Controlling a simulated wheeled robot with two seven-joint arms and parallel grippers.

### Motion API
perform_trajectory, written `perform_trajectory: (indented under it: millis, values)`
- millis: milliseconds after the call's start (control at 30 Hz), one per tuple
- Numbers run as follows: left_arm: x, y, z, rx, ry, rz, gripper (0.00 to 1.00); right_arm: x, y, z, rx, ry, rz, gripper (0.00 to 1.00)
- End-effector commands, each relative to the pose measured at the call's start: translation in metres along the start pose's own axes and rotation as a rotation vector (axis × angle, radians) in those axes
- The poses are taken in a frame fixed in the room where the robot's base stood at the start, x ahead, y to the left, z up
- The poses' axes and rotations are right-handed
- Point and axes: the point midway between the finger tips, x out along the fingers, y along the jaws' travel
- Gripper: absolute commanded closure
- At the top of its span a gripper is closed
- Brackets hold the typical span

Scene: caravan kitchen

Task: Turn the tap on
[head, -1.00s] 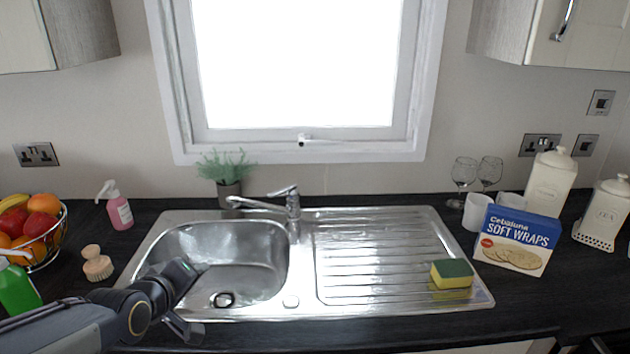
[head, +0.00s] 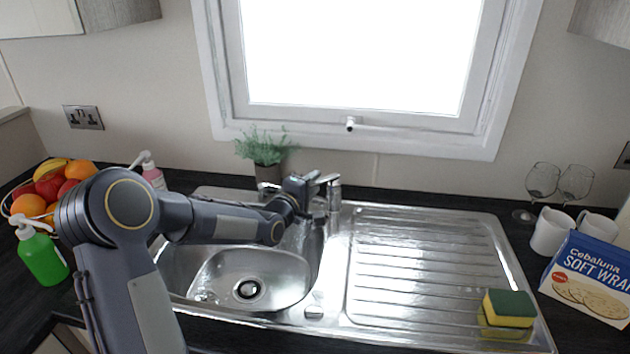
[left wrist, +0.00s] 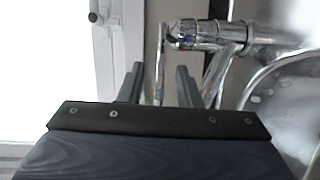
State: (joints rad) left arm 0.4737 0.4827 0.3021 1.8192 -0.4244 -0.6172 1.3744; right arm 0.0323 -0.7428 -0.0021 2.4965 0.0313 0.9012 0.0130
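The chrome tap (head: 334,197) stands at the back of the steel sink (head: 420,262), between the basin and the drainer. My left gripper (head: 318,184) is right beside the tap's top and hides part of it in the head view. The left wrist view shows the tap body (left wrist: 198,35) close ahead. My left gripper (left wrist: 160,84) is open there, its two fingers apart. The thin tap lever (left wrist: 160,65) shows between the fingers; I cannot tell whether they touch it. No water is visible in the basin. My right gripper is not in view.
A potted plant (head: 263,152) stands behind my left gripper, below the window. A sponge (head: 508,309) lies on the drainer. White mugs (head: 551,232), glasses and a wraps box (head: 590,278) stand at the right. A green bottle (head: 42,255) and fruit stand left.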

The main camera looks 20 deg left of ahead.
Motion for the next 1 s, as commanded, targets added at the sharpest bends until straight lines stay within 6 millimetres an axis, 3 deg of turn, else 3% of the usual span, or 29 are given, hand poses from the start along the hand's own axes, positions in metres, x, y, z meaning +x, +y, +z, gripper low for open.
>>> perform_trajectory:
  millis: [367, 600, 1000]
  values:
    - [0.0078, -0.0004, 0.0004, 0.001, 0.0, -0.001, 0.69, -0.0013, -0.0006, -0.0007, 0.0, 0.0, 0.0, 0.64]
    - [0.0076, -0.0002, 0.0004, 0.001, 0.0, -0.001, 1.0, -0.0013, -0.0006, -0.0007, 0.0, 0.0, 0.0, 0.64]
    - [0.008, 0.0056, 0.0005, 0.014, 0.0, -0.027, 1.0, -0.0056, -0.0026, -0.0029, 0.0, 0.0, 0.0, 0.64]
